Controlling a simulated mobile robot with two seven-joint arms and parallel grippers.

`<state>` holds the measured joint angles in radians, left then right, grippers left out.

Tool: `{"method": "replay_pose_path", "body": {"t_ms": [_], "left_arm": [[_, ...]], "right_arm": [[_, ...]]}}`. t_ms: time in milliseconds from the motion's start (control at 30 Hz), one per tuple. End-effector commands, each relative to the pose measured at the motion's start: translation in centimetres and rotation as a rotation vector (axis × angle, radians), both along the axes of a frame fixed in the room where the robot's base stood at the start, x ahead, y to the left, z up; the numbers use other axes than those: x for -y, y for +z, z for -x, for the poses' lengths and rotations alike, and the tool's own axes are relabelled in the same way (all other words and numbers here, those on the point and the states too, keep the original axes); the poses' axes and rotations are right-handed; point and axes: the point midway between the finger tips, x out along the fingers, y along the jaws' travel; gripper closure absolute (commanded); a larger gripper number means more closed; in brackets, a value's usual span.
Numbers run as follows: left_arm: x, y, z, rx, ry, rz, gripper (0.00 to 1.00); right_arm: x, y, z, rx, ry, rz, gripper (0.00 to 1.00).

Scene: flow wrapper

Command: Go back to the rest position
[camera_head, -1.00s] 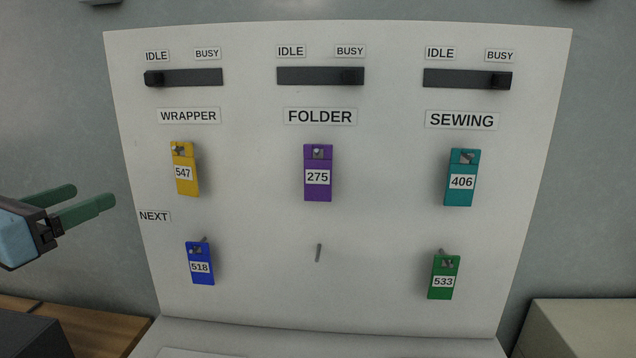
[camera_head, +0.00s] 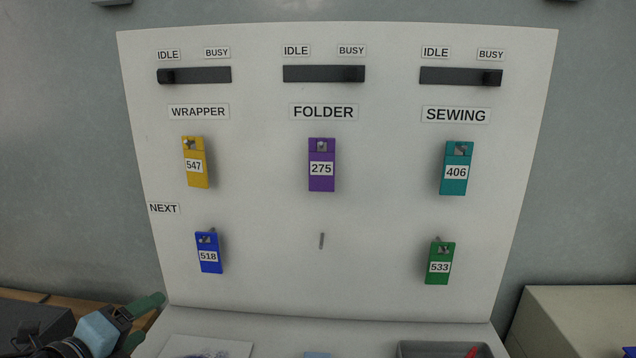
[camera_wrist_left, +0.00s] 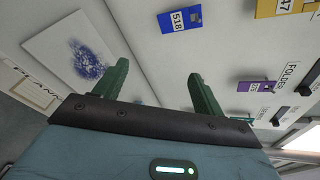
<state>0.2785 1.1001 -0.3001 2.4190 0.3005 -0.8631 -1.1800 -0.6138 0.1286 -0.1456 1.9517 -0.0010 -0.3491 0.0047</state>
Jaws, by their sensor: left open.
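My left gripper (camera_head: 146,322) is at the lower left of the head view, left of the board's foot. In the left wrist view its two green fingers (camera_wrist_left: 160,88) stand apart with nothing between them, so it is open and empty. The white board (camera_head: 265,215) carries a yellow tag 547 (camera_head: 195,162), a purple tag 275 (camera_head: 321,165) and a teal tag 406 (camera_head: 456,168) in the upper row. A blue tag 518 (camera_head: 208,253) and a green tag 533 (camera_head: 440,264) hang below. The lower middle peg (camera_head: 321,241) is bare. My right gripper is not in view.
Slider bars (camera_head: 324,74) run along the board's top; the WRAPPER knob is at IDLE, the FOLDER and SEWING knobs at BUSY. A grey tray (camera_head: 405,347) sits at the front. A beige box (camera_head: 575,315) stands right, and a dark box (camera_head: 30,325) left.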

Motion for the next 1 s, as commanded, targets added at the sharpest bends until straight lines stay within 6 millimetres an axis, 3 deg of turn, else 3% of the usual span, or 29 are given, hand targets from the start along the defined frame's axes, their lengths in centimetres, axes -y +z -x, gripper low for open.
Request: {"method": "replay_pose_path", "body": {"t_ms": [33,267,500,700,1000], "left_arm": [[0.6,-2.7,0.8,-0.077,0.051,0.108,0.3],[1.9,-13.2,6.1,-0.413,0.395,0.56,0.3],[3.0,-22.1,14.9,-0.712,0.887,0.951,0.3],[3.8,-25.9,21.2,-0.843,1.232,1.125,0.3],[5.1,-28.8,29.1,-0.934,1.667,1.261,0.3]], "right_arm": [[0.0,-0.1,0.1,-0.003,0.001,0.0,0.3],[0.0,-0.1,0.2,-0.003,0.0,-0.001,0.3],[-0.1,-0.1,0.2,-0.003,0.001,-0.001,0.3],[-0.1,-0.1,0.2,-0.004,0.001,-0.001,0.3],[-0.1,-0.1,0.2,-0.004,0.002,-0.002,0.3]]}}
